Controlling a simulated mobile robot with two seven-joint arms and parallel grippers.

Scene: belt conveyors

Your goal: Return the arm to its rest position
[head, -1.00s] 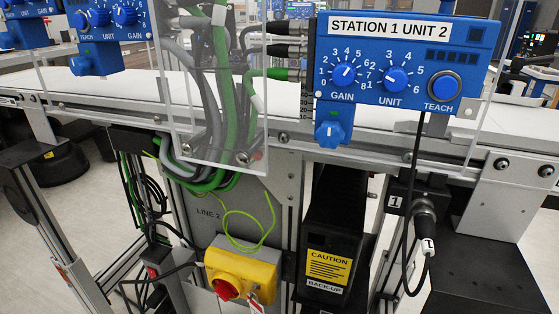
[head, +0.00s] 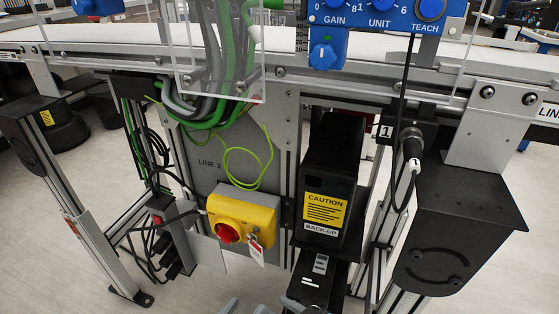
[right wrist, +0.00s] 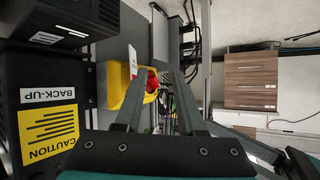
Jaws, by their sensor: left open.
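My right gripper (right wrist: 155,82) shows in the right wrist view with its two grey fingers apart and nothing held between them. The yellow switch box (right wrist: 115,85) with its red knob (right wrist: 152,82) lies beyond the fingertips. In the head view, a pair of grey fingertips (head: 246,308) that look like the right gripper's shows at the bottom edge, below the yellow switch box (head: 255,213) and apart from it. My left gripper is out of view.
A black back-up unit (head: 328,170) with a yellow caution label stands right of the switch box. A key tag (head: 257,252) hangs from the switch. Cables (head: 215,70) hang above behind a clear panel. A black box (head: 450,240) is at right.

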